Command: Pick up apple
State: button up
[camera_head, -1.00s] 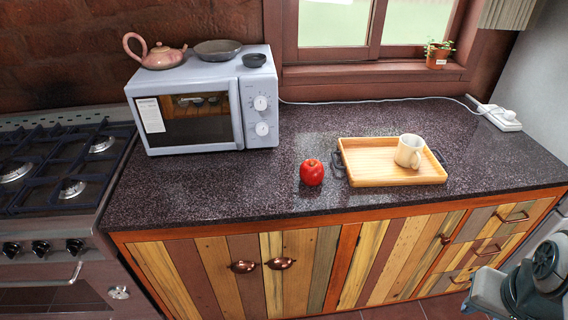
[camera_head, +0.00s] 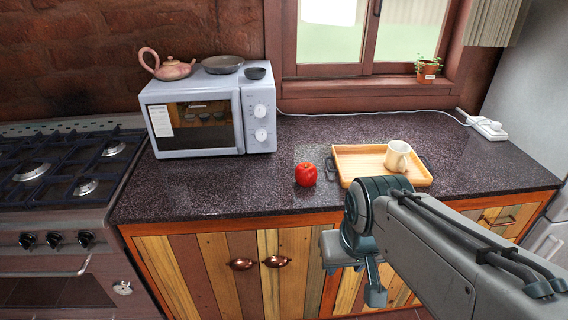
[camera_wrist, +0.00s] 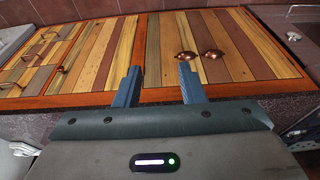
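A red apple (camera_head: 306,174) sits on the dark speckled counter (camera_head: 230,190), just left of a wooden tray. My arm reaches in from the lower right in the head view, and its end is in front of the cabinet, below and right of the apple. My gripper (camera_wrist: 157,82) shows in the wrist view with its two blue fingers apart and nothing between them. It faces the striped cabinet doors. The apple is not visible in the wrist view.
The wooden tray (camera_head: 358,163) holds a white mug (camera_head: 397,156). A microwave (camera_head: 205,118) with a teapot (camera_head: 168,66) and dishes on top stands left. A stove (camera_head: 70,190) is at far left. The counter's front edge lies between my gripper and the apple.

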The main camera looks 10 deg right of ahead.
aim_at(306, 175)
jog(key=i, duration=0.95)
